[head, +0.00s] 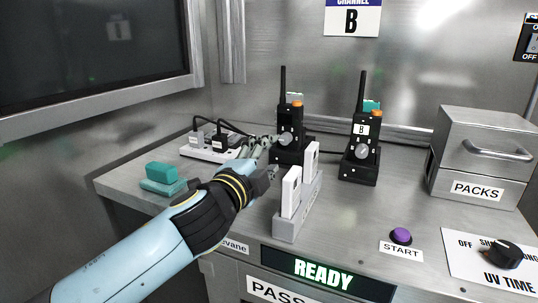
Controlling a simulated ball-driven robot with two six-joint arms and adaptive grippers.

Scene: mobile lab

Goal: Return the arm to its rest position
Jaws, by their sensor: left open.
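My left arm (140,250) reaches in from the lower left over the metal counter. My left gripper (266,158) is open, with nothing visible between its fingers. In the picture its fingers overlap the lower part of the left black radio (290,130) in its charger; I cannot tell whether they touch it. A second radio (361,128), marked B, stands upright in a black charger to the right. My right gripper is not in view.
A grey holder with white upright pieces (291,190) stands just right of my gripper. A power strip (207,152) with plugs and a teal block (161,172) are to the left. A metal PACKS box (476,187), purple START button (401,236) and black knob (503,254) are right.

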